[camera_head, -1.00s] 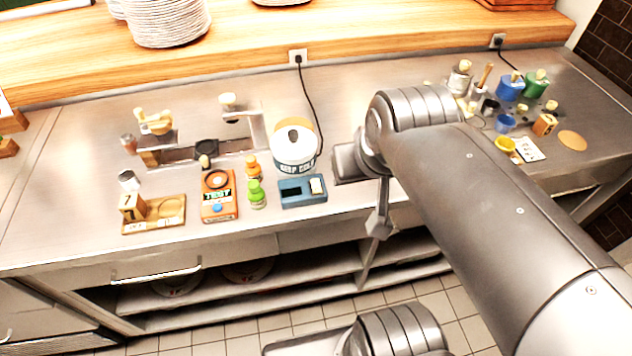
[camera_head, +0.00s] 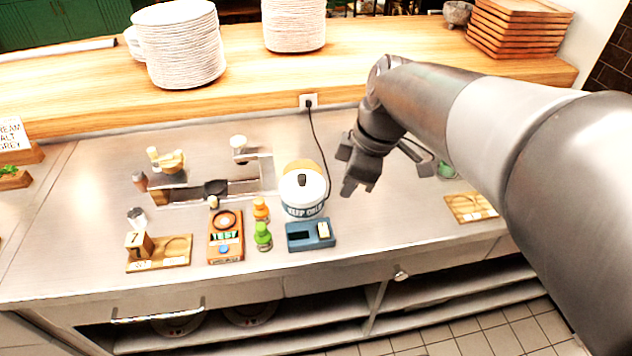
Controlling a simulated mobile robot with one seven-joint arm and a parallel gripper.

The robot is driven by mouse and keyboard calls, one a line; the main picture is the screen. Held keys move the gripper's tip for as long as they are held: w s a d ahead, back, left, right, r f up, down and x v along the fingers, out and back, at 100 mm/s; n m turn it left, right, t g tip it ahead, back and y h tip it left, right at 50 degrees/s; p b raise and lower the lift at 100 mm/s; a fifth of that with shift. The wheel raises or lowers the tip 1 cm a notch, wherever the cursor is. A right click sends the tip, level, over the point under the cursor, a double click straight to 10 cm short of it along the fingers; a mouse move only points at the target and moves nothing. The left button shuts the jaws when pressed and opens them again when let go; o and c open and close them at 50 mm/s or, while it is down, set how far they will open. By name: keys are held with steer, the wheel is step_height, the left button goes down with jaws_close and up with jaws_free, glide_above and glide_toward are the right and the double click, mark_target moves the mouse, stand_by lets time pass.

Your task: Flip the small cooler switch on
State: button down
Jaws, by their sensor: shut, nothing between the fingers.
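The small cooler is a white round tub (camera_head: 303,190) with a dark lid knob and a "KEEP COLD" band, standing on the steel counter. I cannot tell which way the rocker is set. My gripper (camera_head: 348,190) is shut and empty, pointing down above the counter, to the right of the cooler and apart from both cooler and box.
Left of the box stand a green bottle (camera_head: 263,238), an orange bottle (camera_head: 260,210) and an orange tester (camera_head: 226,240). A wooden tray (camera_head: 175,252) lies further left. A small card tray (camera_head: 470,207) lies at right, partly near my arm. Counter right of the box is clear.

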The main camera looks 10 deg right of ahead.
steer(key=w+n, duration=0.2)
steer(key=n, duration=0.1)
steer(key=w+n+g+y, duration=0.1)
steer(key=shift+f+n, duration=0.3)
steer(key=shift+f, duration=0.05)
glide_above(322, 226)
steer(key=f, duration=1.2)
steer(key=shift+s+d, duration=0.4)
steer(key=shift+w+f, duration=0.2)
steer(key=shift+f, duration=0.55)
